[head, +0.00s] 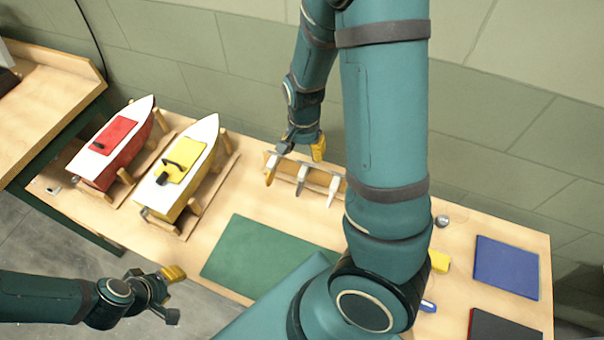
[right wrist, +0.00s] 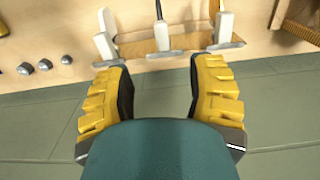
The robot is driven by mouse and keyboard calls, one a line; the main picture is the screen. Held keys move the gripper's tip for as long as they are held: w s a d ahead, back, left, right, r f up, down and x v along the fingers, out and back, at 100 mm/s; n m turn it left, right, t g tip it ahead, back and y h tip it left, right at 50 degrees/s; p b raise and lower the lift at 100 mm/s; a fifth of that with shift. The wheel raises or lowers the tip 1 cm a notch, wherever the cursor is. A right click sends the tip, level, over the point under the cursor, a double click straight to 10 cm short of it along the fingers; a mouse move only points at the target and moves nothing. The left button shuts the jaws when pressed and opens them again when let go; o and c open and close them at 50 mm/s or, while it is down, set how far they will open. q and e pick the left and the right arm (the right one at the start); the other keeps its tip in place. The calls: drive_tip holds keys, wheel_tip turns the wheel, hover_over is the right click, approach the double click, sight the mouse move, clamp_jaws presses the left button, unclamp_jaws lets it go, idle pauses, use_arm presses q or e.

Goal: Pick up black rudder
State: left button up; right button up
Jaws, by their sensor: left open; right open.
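My left gripper (head: 171,294) is open and empty off the table's front edge.
A red boat (head: 125,155) and a yellow boat (head: 205,160) with dark fittings stand on wooden cradles at left. A green mat (head: 250,255) lies empty. Blue (head: 507,267) and dark (head: 495,328) mats lie at right. A wall is close behind the table.

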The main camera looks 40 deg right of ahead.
sight(302, 172)
wheel_tip(302, 172, down, 6)
drive_tip(key=shift+f+b, duration=0.15)
drive_tip(key=shift+b, duration=0.6)
drive_tip(key=shift+w+a+f+b, duration=0.1)
drive_tip(key=shift+f+b, duration=0.15)
drive_tip(key=shift+f, duration=1.2)
drive_tip(key=shift+a+f+b, duration=0.1)
drive_tip(key=shift+f+b, duration=0.15)
drive_tip(key=shift+f, duration=1.15)
clamp_jaws()
